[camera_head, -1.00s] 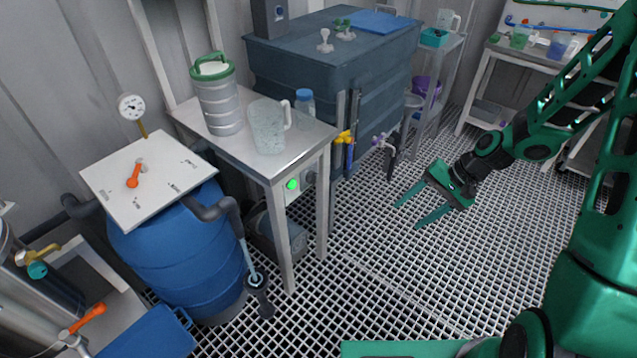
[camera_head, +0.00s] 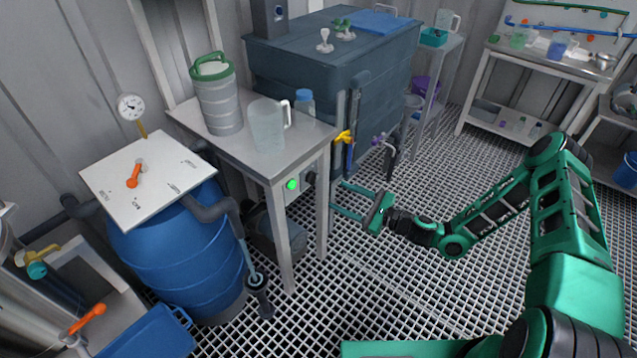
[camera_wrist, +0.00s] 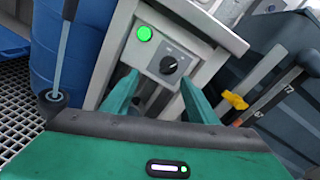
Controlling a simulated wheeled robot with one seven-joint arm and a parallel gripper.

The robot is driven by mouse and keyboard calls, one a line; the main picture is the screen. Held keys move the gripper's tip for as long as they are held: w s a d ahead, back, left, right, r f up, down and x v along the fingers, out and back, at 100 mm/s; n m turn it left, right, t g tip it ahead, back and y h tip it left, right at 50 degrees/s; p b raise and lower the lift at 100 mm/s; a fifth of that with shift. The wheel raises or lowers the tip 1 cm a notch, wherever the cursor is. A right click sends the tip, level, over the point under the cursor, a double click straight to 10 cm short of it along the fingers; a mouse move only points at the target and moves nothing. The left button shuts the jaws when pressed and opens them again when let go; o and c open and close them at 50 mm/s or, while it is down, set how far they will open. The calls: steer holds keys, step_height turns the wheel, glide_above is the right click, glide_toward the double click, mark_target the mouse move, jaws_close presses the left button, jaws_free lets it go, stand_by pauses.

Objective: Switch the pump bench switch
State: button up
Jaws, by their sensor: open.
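The pump bench (camera_head: 277,160) is a metal table in the middle of the head view. Its switch is a black rotary knob (camera_wrist: 168,65) on a grey panel (camera_wrist: 175,48) under the bench top, in the wrist view. A lit green lamp (camera_wrist: 145,33) sits left of the knob; the lamp also shows in the head view (camera_head: 292,184). My gripper (camera_wrist: 155,90) is open and empty, its green fingers pointing at the panel with the knob between and beyond them. In the head view my gripper (camera_head: 334,200) is just right of the bench's front leg.
On the bench stand a clear jug (camera_head: 268,128), a ribbed canister (camera_head: 216,100) and a blue-capped bottle (camera_head: 304,102). A blue barrel (camera_head: 180,255) stands left of the bench. A dark tank (camera_head: 330,60) with a yellow valve handle (camera_head: 344,137) is behind. The grated floor in front is clear.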

mark_target(312, 178)
steer(key=w+a+m+t, duration=0.1)
steer(key=w+a+m, duration=0.1)
steer(key=w+a, duration=0.6)
steer(key=shift+a+f+m+t+h, duration=0.15)
steer(key=shift+f+m+t+h, duration=0.15)
steer(key=shift+f+t, duration=0.1)
steer(key=shift+c, duration=0.3)
steer(key=c, duration=1)
